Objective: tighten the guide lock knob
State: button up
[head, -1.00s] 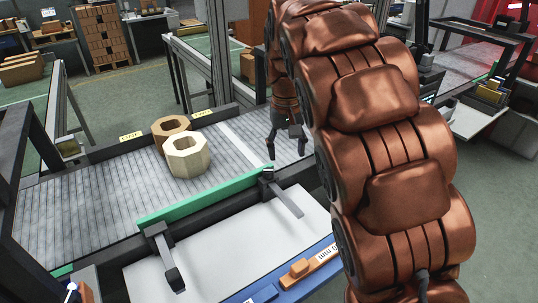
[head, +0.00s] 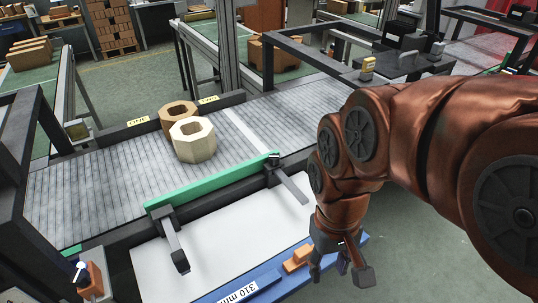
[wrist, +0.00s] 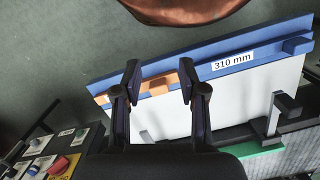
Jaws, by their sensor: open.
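The green guide rail (head: 212,186) runs along the near side of the conveyor. A dark bracket with a knob-like part (head: 274,161) stands at its right end, and a second dark bracket arm (head: 174,247) is at its left end. I cannot tell for sure which part is the lock knob. My gripper (head: 340,271) is open and empty, to the right of and nearer than the rail, apart from both brackets. In the wrist view its fingers (wrist: 158,72) are spread, with an orange block (wrist: 158,86) showing between them, on or beside a blue bar.
The blue bar (wrist: 275,51) carries a "310 mm" label beside a white panel (head: 220,250). A control panel with a red button (wrist: 58,166) shows in the wrist view.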

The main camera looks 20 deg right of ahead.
aim_at(273, 158)
jog(key=u, duration=2.35)
jog(key=k, duration=0.8)
jog(key=z, duration=1.8)
